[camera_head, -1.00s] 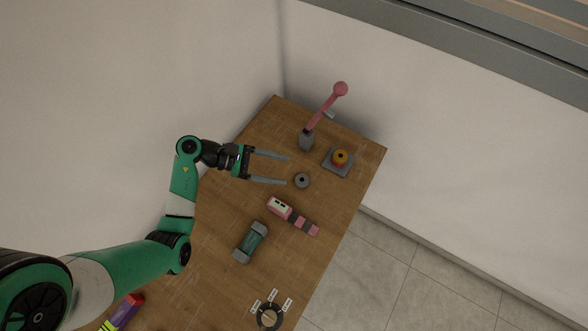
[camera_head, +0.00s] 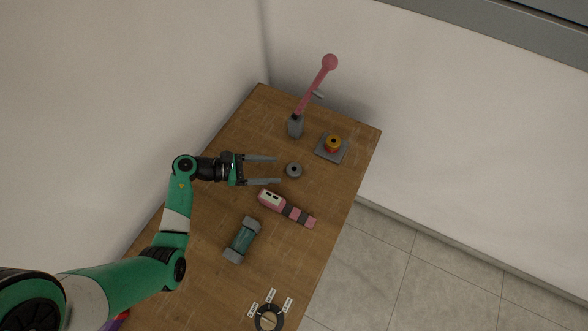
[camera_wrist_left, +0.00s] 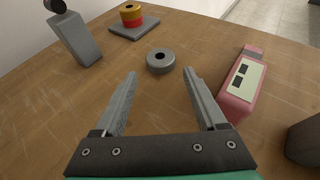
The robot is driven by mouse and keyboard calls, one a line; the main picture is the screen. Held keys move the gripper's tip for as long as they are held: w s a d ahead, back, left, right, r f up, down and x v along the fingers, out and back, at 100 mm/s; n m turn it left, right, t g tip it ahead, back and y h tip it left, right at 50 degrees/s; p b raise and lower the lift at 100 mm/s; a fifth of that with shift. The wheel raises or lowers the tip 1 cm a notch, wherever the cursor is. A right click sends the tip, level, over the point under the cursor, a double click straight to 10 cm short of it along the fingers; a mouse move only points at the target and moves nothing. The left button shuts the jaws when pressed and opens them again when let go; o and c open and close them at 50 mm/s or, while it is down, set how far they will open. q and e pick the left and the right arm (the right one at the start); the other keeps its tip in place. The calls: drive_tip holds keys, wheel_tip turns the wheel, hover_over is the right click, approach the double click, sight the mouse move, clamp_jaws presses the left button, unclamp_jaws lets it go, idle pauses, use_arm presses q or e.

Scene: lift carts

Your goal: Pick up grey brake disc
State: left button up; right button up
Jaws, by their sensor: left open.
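The grey brake disc (camera_head: 294,170) is a small round ring with a dark centre hole, lying flat on the wooden table (camera_head: 200,235). It also shows in the left wrist view (camera_wrist_left: 160,61), just beyond the fingertips and about midway between them. My left gripper (camera_head: 279,170) is open and empty, its two fingers pointing at the disc from the left side. In the left wrist view the fingers (camera_wrist_left: 161,73) stand apart on either side of the line to the disc and do not touch it. My right gripper is not in view.
A pink and white device (camera_head: 285,208) lies close to the right finger in the wrist view. A pink-handled lever (camera_head: 315,88) and a grey plate with red and yellow rings (camera_head: 332,147) stand beyond the disc.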

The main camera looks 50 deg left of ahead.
sight(288, 170)
use_arm(q)
drive_tip(key=b+x, duration=0.1)
drive_tip(key=x, duration=0.4)
drive_tip(key=shift+r, duration=0.1)
clamp_jaws()
